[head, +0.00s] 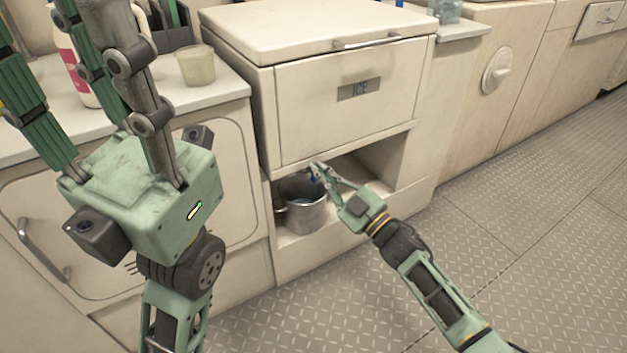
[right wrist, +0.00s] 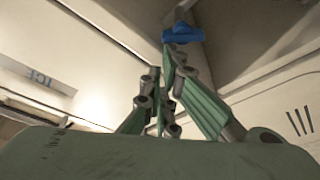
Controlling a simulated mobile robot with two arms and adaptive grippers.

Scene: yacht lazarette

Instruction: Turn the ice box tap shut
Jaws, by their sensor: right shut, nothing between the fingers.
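The ice box (head: 310,110) is a cream cabinet with an ICE label on its front. Its small blue tap (head: 316,177) is low at the front, above a metal pail, mostly hidden by my right gripper. In the right wrist view the blue tap (right wrist: 182,35) shows just beyond the fingertips. My right gripper (head: 317,168) is shut with its tips at the tap, nothing between them; I cannot tell if they touch it. The handle's exact angle is unclear. My left gripper (head: 32,15) is raised at the left, fingers spread and empty, tips partly cut off.
The metal pail (head: 303,212) stands in the open recess under the ice box. A cup (head: 195,66) and a bottle (head: 85,70) stand on the left counter (head: 215,88). The patterned floor (head: 345,295) in front is clear.

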